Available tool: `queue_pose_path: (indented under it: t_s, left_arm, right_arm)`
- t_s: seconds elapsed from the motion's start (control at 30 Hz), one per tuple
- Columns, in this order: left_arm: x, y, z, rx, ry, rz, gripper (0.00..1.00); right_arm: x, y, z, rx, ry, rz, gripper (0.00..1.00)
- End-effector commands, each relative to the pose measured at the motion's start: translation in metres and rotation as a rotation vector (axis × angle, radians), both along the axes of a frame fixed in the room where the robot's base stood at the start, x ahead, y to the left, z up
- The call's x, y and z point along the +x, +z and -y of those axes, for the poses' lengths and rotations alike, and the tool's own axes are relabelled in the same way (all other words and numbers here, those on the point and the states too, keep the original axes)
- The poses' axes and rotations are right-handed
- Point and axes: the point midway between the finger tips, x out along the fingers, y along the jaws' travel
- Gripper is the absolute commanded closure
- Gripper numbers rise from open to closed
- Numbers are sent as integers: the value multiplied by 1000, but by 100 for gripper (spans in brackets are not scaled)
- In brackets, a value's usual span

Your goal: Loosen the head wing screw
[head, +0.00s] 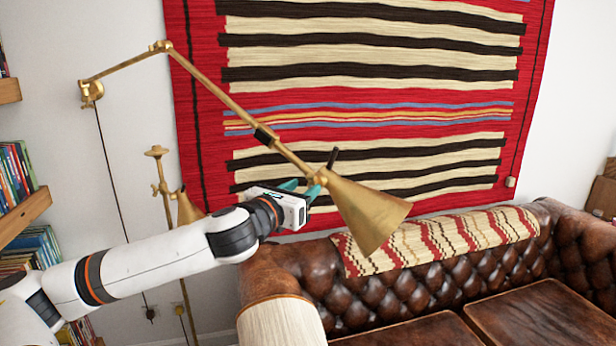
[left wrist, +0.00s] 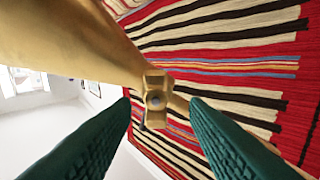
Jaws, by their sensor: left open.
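The brass wall lamp has a long jointed arm and a cone-shaped shade (head: 368,212). The head wing screw (left wrist: 155,99) shows in the left wrist view as a small brass piece with two wings and a round grey centre. I cannot make it out clearly in the head view. My left gripper (head: 301,189) is beside the joint at the shade's narrow end. Its two green fingers are apart, and in the left wrist view the screw appears between their tips, with nothing clamped. The shade (left wrist: 65,40) fills the upper left there. My right gripper is not in view.
A striped red rug (head: 370,95) hangs on the wall behind the lamp. A brown leather sofa (head: 405,282) stands below the shade. A second brass lamp (head: 187,208) stands behind my left arm. Bookshelves (head: 25,218) are at the left edge.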

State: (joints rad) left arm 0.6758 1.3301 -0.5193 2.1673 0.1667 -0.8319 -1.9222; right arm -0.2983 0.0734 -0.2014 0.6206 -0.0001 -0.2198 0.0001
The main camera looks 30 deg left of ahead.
Motion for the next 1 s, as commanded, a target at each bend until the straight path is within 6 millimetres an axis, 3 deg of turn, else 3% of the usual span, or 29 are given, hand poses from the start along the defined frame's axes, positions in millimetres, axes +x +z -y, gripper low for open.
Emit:
queue_pose_path:
  t_s: [0.2, 0.57, 0.83, 1.0]
  left_arm:
    - [24, 1, -2, -3, 0, 0, 59]
    - [30, -1, -3, 0, 0, 0, 59]
    - [29, 0, -3, 0, 1, 0, 100]
    - [29, 0, -3, -2, 1, 1, 100]
  right_arm:
    - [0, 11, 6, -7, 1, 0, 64]
    - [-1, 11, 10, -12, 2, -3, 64]
    - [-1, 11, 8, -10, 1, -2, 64]
    - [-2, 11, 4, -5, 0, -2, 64]
